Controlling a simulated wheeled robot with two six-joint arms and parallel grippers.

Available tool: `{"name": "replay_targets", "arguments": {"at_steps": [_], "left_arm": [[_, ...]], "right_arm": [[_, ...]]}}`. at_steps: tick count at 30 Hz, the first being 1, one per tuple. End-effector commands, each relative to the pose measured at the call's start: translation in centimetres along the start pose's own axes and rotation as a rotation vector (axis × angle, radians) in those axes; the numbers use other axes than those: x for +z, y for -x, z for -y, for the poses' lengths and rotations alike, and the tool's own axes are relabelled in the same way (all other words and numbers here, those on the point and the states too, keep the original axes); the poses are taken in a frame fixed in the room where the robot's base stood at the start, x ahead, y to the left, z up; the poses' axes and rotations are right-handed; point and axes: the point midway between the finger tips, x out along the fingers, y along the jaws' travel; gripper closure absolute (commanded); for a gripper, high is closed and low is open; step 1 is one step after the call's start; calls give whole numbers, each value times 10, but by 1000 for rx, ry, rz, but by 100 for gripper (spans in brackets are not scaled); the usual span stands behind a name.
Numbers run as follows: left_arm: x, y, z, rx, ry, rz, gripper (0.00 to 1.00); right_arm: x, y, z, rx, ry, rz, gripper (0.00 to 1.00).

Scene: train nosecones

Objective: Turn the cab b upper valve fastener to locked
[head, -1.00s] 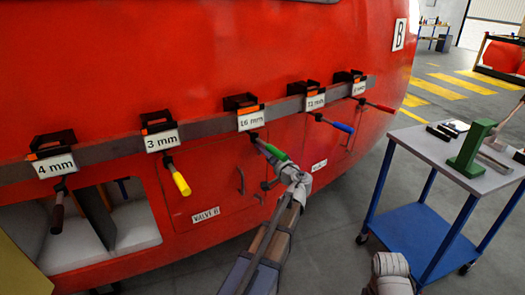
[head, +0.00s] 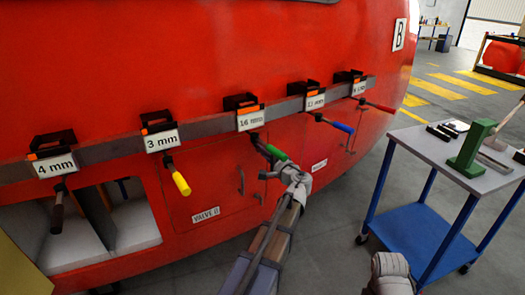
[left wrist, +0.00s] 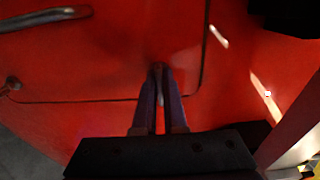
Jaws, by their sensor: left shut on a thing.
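The handle also shows at the upper left of the left wrist view (left wrist: 45,18). My left gripper (head: 268,175) is at the panel's right edge. In the left wrist view its fingers (left wrist: 157,72) are closed together on a small fastener at the panel edge, mostly hidden between the tips. Another small fastener (left wrist: 11,85) sits on the panel edge at left. The fastener's turn angle cannot be read.
A grey rail (head: 205,128) above the panel carries several labelled tools. The green-handled one (head: 277,152) hangs just above my left gripper. A blue cart (head: 420,230) with a green block (head: 472,147) stands at right. Open floor lies between cab and cart.

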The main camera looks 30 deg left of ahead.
Motion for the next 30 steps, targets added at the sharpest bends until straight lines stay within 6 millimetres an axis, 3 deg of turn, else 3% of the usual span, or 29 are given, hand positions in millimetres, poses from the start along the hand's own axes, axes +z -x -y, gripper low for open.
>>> {"name": "replay_targets", "arguments": {"at_steps": [15, 16, 23, 30], "left_arm": [[0, 0, 0, 1, -17, 0, 100], [0, 0, 0, 1, -16, 0, 89], [0, 0, 0, 0, -16, 0, 63], [0, 0, 0, 0, -15, 0, 61]], "right_arm": [[0, 0, 0, 0, 0, 0, 100], [0, 0, 0, 0, 0, 0, 100], [0, 0, 0, 0, 0, 0, 100], [0, 0, 0, 0, 0, 0, 100]]}}
